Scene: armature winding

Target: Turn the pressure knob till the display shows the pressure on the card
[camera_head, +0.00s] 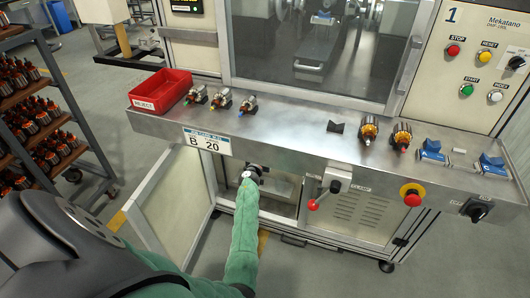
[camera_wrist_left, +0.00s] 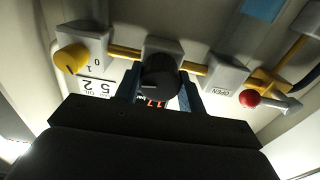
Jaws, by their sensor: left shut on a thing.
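The card (camera_head: 207,141) on the front edge of the bench reads "B 20" in large print. My left gripper (camera_head: 252,172) reaches into the open cabinet below the bench. In the left wrist view, the fingers of my left gripper (camera_wrist_left: 158,90) are shut on the black pressure knob (camera_wrist_left: 160,72), one on each side. The display (camera_wrist_left: 154,103) shows a few red digits just under the knob. They are partly covered by the gripper, and I cannot read the full value. My right gripper is not in view.
A yellow knob (camera_wrist_left: 72,58) marked 0 and 1 is left of the pressure knob in the wrist view. A red-tipped lever (camera_wrist_left: 250,98) near an OPEN label is on the right. The open cabinet door (camera_head: 170,205) stands left of my forearm. A red-knobbed clamp lever (camera_head: 313,204) is to the right.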

